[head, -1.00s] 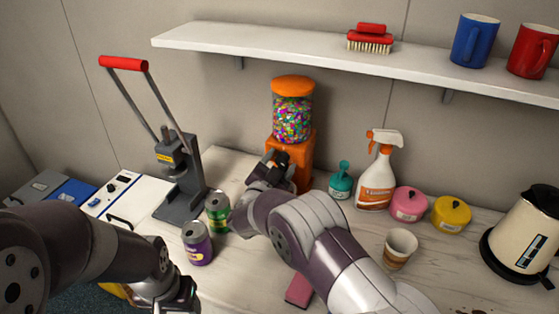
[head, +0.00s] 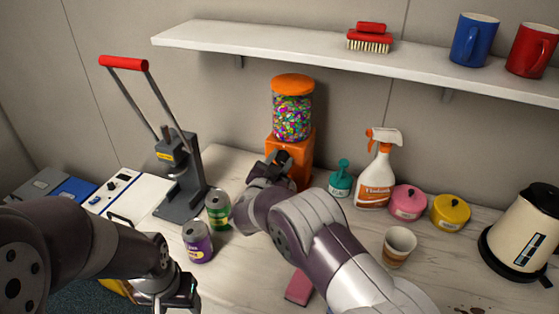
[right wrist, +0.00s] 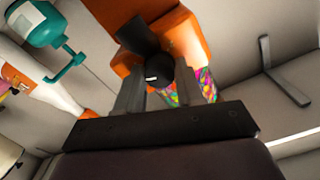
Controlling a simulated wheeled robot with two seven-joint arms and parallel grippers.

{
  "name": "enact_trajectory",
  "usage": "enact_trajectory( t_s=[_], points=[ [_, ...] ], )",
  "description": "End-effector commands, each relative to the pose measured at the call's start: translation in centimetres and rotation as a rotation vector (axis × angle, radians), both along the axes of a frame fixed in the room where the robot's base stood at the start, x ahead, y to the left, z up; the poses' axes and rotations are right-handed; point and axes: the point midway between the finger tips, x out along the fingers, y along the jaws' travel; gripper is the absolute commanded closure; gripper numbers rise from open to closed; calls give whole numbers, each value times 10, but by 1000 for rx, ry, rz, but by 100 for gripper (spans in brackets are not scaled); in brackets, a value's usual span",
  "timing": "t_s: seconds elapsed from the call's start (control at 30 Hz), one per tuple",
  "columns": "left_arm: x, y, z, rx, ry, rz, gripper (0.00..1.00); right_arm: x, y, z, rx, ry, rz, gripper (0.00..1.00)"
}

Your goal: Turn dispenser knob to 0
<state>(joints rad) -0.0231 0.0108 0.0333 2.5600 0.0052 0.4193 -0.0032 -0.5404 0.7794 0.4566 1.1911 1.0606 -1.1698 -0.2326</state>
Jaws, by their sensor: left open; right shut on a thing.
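The candy dispenser (head: 293,116) has an orange lid and base and a clear jar of colored candies. It stands against the back wall. My right gripper (head: 277,163) is at the front of its orange base. In the right wrist view, the right gripper (right wrist: 157,88) is shut on the dark dispenser knob (right wrist: 150,45), with a finger on each side. A small white mark shows on the knob; its setting cannot be read. The hand hides the knob in the head view. My left gripper (head: 180,292) is open and empty at the lower left.
A green can (head: 217,208) and a purple can (head: 197,242) stand left of my right arm. A teal pump bottle (head: 340,180) and a spray bottle (head: 376,180) stand right of the dispenser. A shelf (head: 300,48) hangs above. A lever press (head: 185,180) is at left.

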Motion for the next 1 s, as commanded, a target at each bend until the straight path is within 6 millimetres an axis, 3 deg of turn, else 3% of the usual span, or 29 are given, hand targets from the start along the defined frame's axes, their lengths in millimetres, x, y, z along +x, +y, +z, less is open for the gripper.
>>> enact_trajectory(
  t_s=[0.5, 1.0],
  points=[
    [0, 0, 16, 0, 0, 0, 38, 0, 1, 2, -330, 137, 0, 93],
    [0, 0, 19, 0, 0, 0, 38, 1, 1, 1, -437, 180, 0, 93]
  ],
)
